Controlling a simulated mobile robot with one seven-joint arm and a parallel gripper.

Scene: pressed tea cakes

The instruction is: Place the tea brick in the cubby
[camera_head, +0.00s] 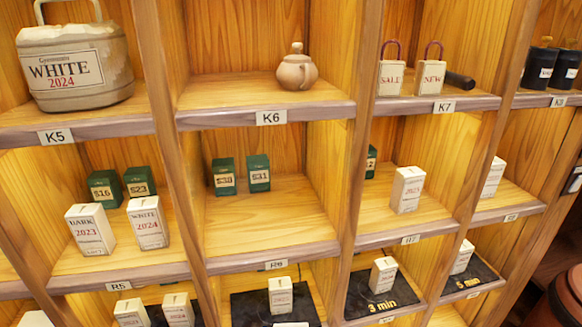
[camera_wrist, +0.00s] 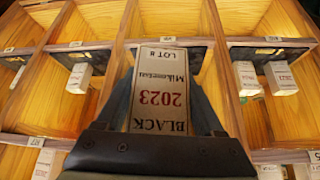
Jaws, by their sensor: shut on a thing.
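In the wrist view my gripper (camera_wrist: 160,88) is shut on a tea brick (camera_wrist: 158,100). The brick is a pale block printed "BLACK 2023", its lettering upside down in that view, with one finger on each side. Wooden cubbies lie beyond it. My gripper and this brick do not show in the head view. There, the middle cubby (camera_head: 270,222) below the K6 label holds two green boxes (camera_head: 240,174) at its back and has a bare front. The cubby left of it holds white bricks "DARK 2023" (camera_head: 89,230) and "WHITE 2024" (camera_head: 148,222) before two green boxes.
The cubby right of the middle holds a white brick (camera_head: 407,190). Lower cubbies have dark mats, one marked "3 min" (camera_head: 360,300), with white bricks. Wooden dividers (camera_head: 340,170) separate the cubbies.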

